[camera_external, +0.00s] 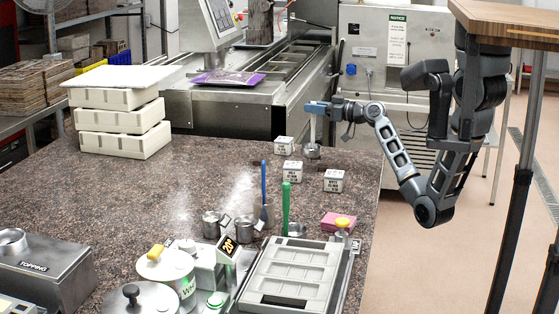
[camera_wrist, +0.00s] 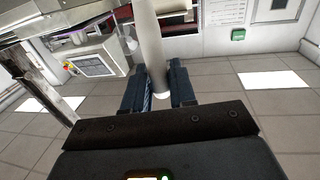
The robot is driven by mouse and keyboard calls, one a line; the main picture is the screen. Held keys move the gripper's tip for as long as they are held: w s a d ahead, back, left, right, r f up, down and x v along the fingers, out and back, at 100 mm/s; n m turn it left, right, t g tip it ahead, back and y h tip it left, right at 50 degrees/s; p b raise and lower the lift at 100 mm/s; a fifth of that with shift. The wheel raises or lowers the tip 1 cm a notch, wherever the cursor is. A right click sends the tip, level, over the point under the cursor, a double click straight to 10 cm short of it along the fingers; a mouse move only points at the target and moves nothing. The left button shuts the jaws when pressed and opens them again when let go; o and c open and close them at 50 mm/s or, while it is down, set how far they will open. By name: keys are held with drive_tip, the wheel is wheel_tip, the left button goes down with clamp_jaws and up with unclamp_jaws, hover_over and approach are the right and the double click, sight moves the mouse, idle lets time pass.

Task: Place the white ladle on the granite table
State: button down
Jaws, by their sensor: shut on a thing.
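The white ladle (camera_external: 312,129) hangs upright from my gripper (camera_external: 317,108), its metal bowl (camera_external: 312,151) at the bottom. The bowl appears over the far right part of the granite table (camera_external: 130,210); I cannot tell whether it touches the top. In the wrist view my gripper (camera_wrist: 160,84) is shut on the pale ladle handle (camera_wrist: 150,45), with one finger on each side.
Lettered white blocks (camera_external: 292,171) stand close to the bowl. Blue-handled (camera_external: 264,188) and green-handled (camera_external: 286,207) ladles stand nearer the front, by a grey mould tray (camera_external: 327,257). Stacked cream moulds (camera_external: 122,143) stand at the back left. The table's middle left is clear.

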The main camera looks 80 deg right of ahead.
sight(312, 123)
drive_tip(key=shift+w+a+f, duration=0.15)
drive_tip(key=shift+w+f, duration=0.05)
drive_tip(key=shift+f, duration=0.6)
drive_tip(key=shift+w+a+f, duration=0.15)
drive_tip(key=shift+w+f, duration=0.05)
drive_tip(key=shift+f, duration=0.65)
drive_tip(key=shift+w+a+f, duration=0.15)
drive_tip(key=shift+w+f, duration=0.05)
drive_tip(key=shift+f, duration=0.75)
drive_tip(key=c, duration=0.9)
unclamp_jaws()
drive_tip(key=shift+s, duration=0.25)
drive_tip(key=s, duration=0.3)
drive_tip(key=s+a+b, duration=0.1)
drive_tip(key=s, duration=0.3)
drive_tip(key=s+b, duration=0.1)
drive_tip(key=s, duration=0.3)
drive_tip(key=shift+s+a, duration=0.2)
drive_tip(key=shift+a, duration=0.2)
